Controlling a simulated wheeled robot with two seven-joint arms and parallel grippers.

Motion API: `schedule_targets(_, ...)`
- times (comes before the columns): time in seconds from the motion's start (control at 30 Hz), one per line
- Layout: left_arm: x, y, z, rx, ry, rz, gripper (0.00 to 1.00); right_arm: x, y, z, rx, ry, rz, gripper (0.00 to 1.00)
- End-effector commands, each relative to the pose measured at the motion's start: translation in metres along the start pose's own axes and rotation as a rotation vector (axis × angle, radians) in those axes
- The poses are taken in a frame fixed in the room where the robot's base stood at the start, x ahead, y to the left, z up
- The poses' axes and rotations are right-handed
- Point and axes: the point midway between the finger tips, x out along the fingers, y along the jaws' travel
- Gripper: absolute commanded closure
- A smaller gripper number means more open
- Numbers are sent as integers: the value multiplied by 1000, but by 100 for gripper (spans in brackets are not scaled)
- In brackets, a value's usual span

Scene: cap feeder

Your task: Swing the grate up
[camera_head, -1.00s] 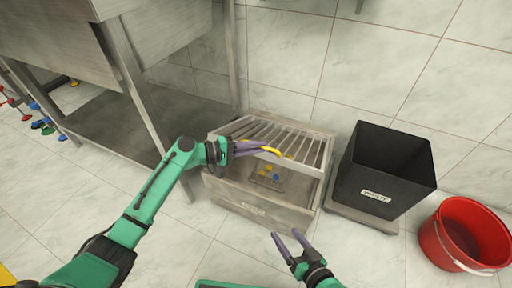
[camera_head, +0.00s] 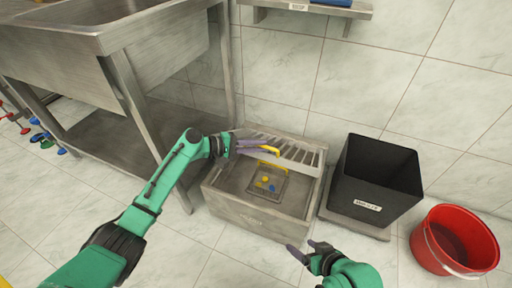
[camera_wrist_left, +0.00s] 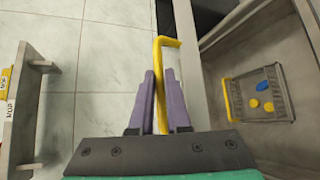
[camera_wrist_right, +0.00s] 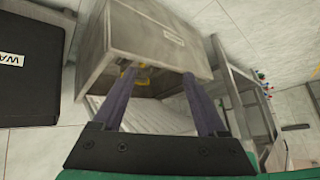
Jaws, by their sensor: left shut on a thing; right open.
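The slatted metal grate (camera_head: 290,150) stands tilted up at the back of the open metal box (camera_head: 250,213). My left gripper (camera_head: 240,147) is shut on the grate's yellow handle (camera_head: 262,149); in the left wrist view the yellow handle (camera_wrist_left: 162,90) runs between the purple fingers (camera_wrist_left: 160,105). Inside the box, a small wire basket (camera_head: 266,185) with a yellow handle holds yellow and blue caps. My right gripper (camera_head: 300,250) is open and empty in front of the box's right corner. In the right wrist view its fingers (camera_wrist_right: 155,95) are spread before the box.
A black labelled bin (camera_head: 372,185) stands right of the box, and a red bucket (camera_head: 455,240) stands further right. A metal sink table (camera_head: 110,60) is at the left. A wall shelf (camera_head: 310,8) hangs above. Floor in front of the box is clear.

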Motion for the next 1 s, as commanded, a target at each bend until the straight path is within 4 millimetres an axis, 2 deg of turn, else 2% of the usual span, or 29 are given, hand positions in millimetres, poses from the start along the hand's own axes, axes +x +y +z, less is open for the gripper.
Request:
schedule_targets(0.47, 1, 4, 0, -3, -2, -1, 100, -4, 4, 0, -2, -27, 11, 25)
schedule_targets(0.5, 1, 4, 0, -3, -2, -1, 100, -4, 4, 0, -2, -27, 11, 40)
schedule_targets(0.63, 1, 4, 0, -3, -2, -1, 100, -4, 3, 1, -5, -27, 11, 90)
schedule_targets(0.67, 1, 4, 0, -3, -2, -1, 100, -3, 4, 1, -19, -30, 15, 100)
schedule_targets(0.7, 1, 4, 0, -3, -2, -1, 100, -2, 4, 2, -55, -36, 24, 100)
schedule_targets(0.77, 1, 4, 0, -3, -2, -1, 100, 2, 7, 3, -168, -56, 55, 100)
schedule_targets(0.87, 1, 4, 0, -3, -2, -1, 100, 10, 15, 4, -531, -129, 145, 100)
schedule_targets(0.97, 1, 4, 0, -3, -2, -1, 100, 16, 21, -5, -1058, -253, 268, 100)
schedule_targets(1.0, 1, 4, 0, -3, -2, -1, 100, 17, 22, -13, -1286, -312, 321, 100)
